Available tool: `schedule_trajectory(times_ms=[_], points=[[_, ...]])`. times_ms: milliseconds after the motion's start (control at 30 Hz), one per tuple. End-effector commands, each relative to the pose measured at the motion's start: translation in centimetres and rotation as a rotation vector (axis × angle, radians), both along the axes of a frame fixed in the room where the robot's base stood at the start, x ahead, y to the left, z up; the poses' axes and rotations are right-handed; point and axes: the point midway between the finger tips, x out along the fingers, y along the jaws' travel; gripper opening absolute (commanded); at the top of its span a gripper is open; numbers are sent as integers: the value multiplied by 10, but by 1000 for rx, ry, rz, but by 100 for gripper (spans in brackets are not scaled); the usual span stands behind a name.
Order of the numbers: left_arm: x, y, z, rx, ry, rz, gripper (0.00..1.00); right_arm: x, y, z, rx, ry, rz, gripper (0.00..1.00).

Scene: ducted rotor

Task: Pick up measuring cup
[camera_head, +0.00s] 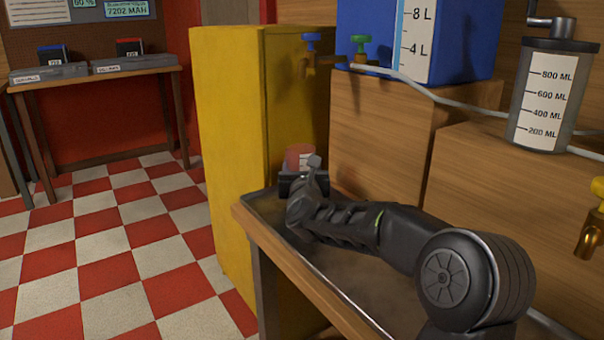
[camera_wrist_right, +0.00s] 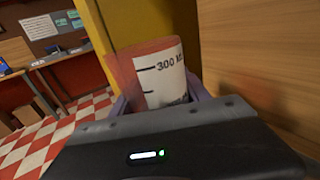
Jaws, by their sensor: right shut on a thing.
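The measuring cup (camera_wrist_right: 158,72) is reddish and see-through, with a white label reading 300 ML. In the head view the cup (camera_head: 299,156) shows at the far end of my right arm, above the tray on the bench, near the yellow cabinet. My right gripper (camera_head: 302,178) is shut on the cup. In the right wrist view my right gripper (camera_wrist_right: 160,103) has its fingers on either side of the cup's lower part, which they and the gripper body hide. I cannot tell whether the cup touches the tray. My left gripper is not in view.
A yellow cabinet (camera_head: 225,130) stands close behind the cup. Wooden boxes (camera_head: 385,130) line the right side, with a blue tank (camera_head: 365,30), a grey measuring container (camera_head: 550,95) and taps above. The metal tray (camera_head: 340,285) has bare room. Checkered floor lies left.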

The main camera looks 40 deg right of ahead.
Motion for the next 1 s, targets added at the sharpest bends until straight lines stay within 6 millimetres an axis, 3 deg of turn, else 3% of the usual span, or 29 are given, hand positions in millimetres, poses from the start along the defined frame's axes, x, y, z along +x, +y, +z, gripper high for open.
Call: schedule_trajectory(times_ms=[267,700,833,1000], points=[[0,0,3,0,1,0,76,0,0,8,-1,-2,-1,4],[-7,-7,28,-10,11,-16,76,0,0,85,0,-4,0,4],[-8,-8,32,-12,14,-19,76,0,0,99,-2,-3,-1,4],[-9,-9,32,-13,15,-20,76,0,0,102,-1,-1,-1,4]])
